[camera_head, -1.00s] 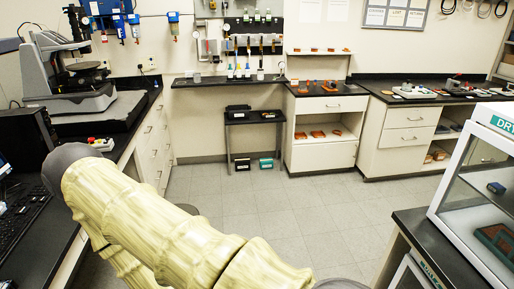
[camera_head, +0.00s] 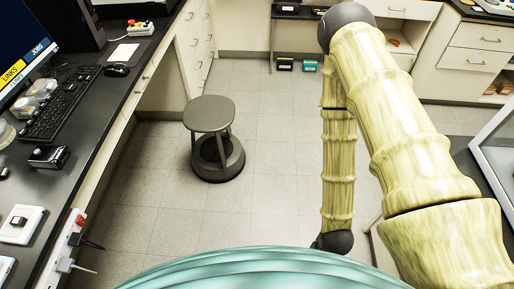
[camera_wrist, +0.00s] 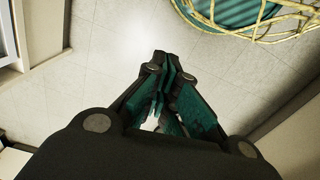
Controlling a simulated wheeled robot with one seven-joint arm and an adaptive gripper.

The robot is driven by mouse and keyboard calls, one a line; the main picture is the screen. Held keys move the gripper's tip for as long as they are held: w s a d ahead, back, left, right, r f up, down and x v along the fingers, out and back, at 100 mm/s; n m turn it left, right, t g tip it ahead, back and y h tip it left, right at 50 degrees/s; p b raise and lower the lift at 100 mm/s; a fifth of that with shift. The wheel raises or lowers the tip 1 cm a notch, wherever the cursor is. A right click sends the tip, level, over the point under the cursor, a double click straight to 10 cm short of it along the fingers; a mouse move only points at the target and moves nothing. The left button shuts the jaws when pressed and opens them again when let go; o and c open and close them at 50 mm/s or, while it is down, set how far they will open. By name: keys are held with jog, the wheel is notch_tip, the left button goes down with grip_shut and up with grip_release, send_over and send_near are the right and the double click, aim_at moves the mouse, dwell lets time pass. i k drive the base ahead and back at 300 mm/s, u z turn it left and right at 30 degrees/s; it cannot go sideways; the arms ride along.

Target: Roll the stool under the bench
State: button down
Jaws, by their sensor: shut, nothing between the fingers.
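The stool (camera_head: 212,115) is dark grey, with a flat rounded seat on slim legs and a round base. It stands upright on the floor in the head view, just right of the bench and outside its front edge. The black-topped bench (camera_head: 97,120) runs along the left, with an open knee space beneath it. My gripper (camera_wrist: 162,66) is shut and empty in the wrist view, pointing over bare floor. In the head view my arm hangs on the right, well apart from the stool, and the gripper itself is hidden. The stool does not show in the wrist view.
A keyboard (camera_head: 62,103), a mouse (camera_head: 117,69) and a monitor (camera_head: 24,45) are on the bench. White drawers (camera_head: 193,48) stand behind the stool. Two small boxes (camera_head: 297,65) sit on the floor at the back. Floor (camera_head: 270,160) between stool and arm is clear.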

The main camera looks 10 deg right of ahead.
aim_at(217, 156)
jog(key=k, duration=0.6)
jog(key=z, duration=0.75)
jog(key=i, duration=1.2)
jog(key=u, duration=0.65)
jog(key=i, duration=0.35)
jog(key=u, duration=0.4)
